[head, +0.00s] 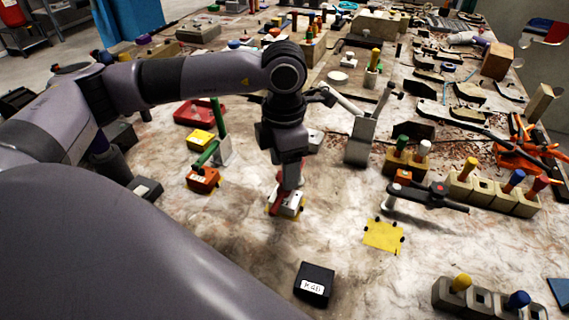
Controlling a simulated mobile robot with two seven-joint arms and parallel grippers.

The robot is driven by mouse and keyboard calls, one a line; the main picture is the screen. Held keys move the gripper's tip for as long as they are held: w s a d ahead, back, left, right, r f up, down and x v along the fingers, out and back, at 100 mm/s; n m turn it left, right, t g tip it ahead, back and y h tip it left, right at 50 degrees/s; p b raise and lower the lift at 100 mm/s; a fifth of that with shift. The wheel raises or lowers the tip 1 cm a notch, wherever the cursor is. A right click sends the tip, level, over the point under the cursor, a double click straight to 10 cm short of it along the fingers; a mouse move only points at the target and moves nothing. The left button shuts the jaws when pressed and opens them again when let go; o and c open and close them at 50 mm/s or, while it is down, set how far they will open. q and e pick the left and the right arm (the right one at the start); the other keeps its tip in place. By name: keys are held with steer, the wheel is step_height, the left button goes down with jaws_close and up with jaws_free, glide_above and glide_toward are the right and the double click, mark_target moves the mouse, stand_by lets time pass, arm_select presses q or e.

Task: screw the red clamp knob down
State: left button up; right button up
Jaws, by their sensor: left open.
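My left gripper (287,182) points straight down over a small fixture at the middle of the table. It is open, with its fingers low around or beside a red part (278,196), which looks like the clamp knob. The fingers cover much of it, so I cannot tell whether they touch it. Under it is a pale block (293,204) on a yellow base, partly hidden by the gripper. My right gripper is not in view.
A black labelled box (314,283) stands in front. A yellow plate (383,235) lies to the right, near a dark lever clamp (428,193). An orange block (203,180) and a green-handled clamp (217,140) stand left. Bare tabletop lies between them.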

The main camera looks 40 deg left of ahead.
arm_select(q)
steer(key=shift+f, duration=0.45)
steer(key=c, duration=0.9)
steer(key=shift+w+f+m+b, duration=0.1)
steer(key=shift+f+m+b, duration=0.15)
steer(key=shift+m+b, duration=0.8)
steer(key=shift+r+m+b, duration=0.1)
steer(key=shift+m+b, duration=0.65)
steer(key=shift+b, duration=0.05)
steer(key=shift+r+m, duration=0.15)
steer(key=shift+m, duration=0.15)
steer(key=shift+r, duration=0.1)
steer(key=o, duration=0.9)
